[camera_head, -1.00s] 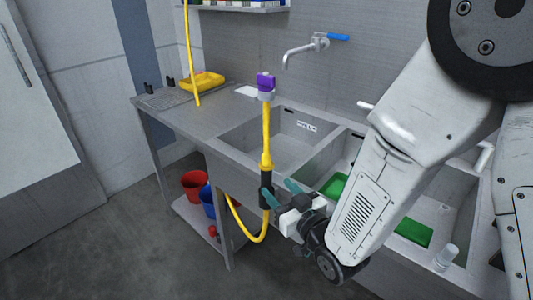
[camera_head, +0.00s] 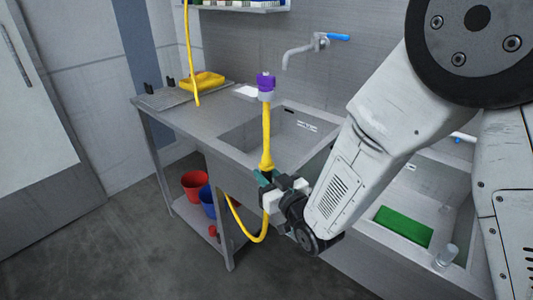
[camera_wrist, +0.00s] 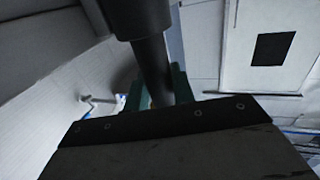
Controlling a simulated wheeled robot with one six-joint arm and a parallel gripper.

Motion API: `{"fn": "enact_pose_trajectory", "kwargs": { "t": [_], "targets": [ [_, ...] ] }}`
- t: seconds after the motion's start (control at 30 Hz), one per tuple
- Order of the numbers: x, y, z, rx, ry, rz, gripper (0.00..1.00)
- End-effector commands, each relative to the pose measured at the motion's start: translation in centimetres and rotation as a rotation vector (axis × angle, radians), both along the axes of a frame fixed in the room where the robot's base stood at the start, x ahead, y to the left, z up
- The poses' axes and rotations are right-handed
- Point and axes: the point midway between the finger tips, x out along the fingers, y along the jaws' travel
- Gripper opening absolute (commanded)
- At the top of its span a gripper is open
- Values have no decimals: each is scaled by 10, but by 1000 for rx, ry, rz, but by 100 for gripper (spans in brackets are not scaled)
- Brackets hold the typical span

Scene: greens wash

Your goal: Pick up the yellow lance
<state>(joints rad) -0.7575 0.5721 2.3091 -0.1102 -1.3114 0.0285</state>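The yellow lance (camera_head: 267,137) stands upright in front of the sink counter. It has a purple-and-grey head at the top and a dark grip at its lower end. A yellow hose loops from below it. My gripper (camera_head: 266,181), with teal fingers, is at the lance's dark lower part, just under the yellow section. In the wrist view the lance's dark shaft (camera_wrist: 154,62) passes between the fingers (camera_wrist: 160,90), one on each side. Whether both fingers press on it cannot be told. The black grip is mostly hidden by my gripper in the head view.
The steel counter's sink basin (camera_head: 270,133) lies behind the lance. A green object (camera_head: 403,226) sits in the right basin. A wall tap (camera_head: 303,50) is above. A yellow tray (camera_head: 202,80) stands at the left. Red (camera_head: 195,185) and blue (camera_head: 207,200) buckets are below.

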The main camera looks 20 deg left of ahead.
Motion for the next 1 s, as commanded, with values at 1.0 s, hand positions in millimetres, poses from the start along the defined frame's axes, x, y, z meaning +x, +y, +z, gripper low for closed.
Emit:
{"fn": "enact_pose_trajectory", "kwargs": {
  "t": [1.0],
  "targets": [
    [0, 0, 92, 3, -4, 0, 16]
  ]
}}
